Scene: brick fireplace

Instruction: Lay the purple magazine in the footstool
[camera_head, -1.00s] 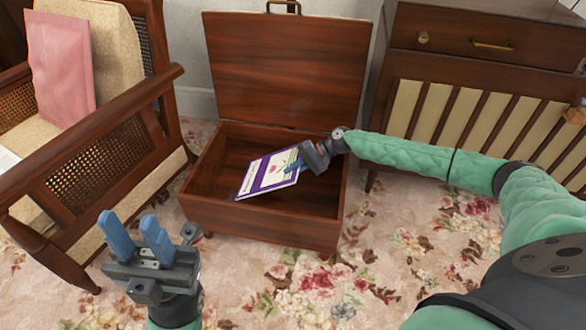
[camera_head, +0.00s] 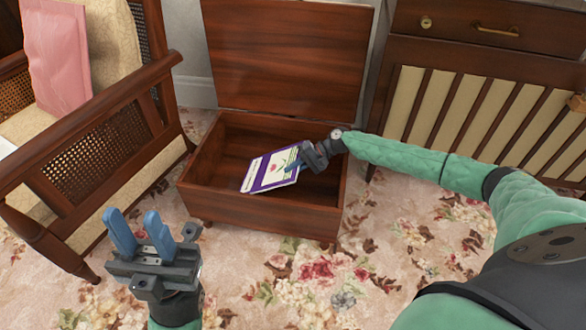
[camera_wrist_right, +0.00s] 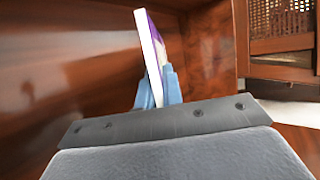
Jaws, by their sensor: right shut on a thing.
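The purple magazine (camera_head: 268,172), with a pale cover and a flower picture, is in the head view inside the outline of the open footstool. My right gripper (camera_head: 294,163) is shut on its right edge. In the right wrist view the magazine (camera_wrist_right: 151,50) stands edge-on between my blue fingertips (camera_wrist_right: 158,88). The footstool (camera_head: 262,218) is a dark wooden box with its lid (camera_head: 285,60) raised at the back. Whether the magazine touches the box floor I cannot tell. My left gripper (camera_head: 138,235) is open and empty, left of the footstool's front.
A wooden armchair (camera_head: 100,160) with cane sides and a pink cushion (camera_head: 55,60) stands at the left. A wooden cabinet (camera_head: 480,90) with slatted front stands at the right, behind my right arm. Flowered carpet (camera_head: 330,275) lies clear in front.

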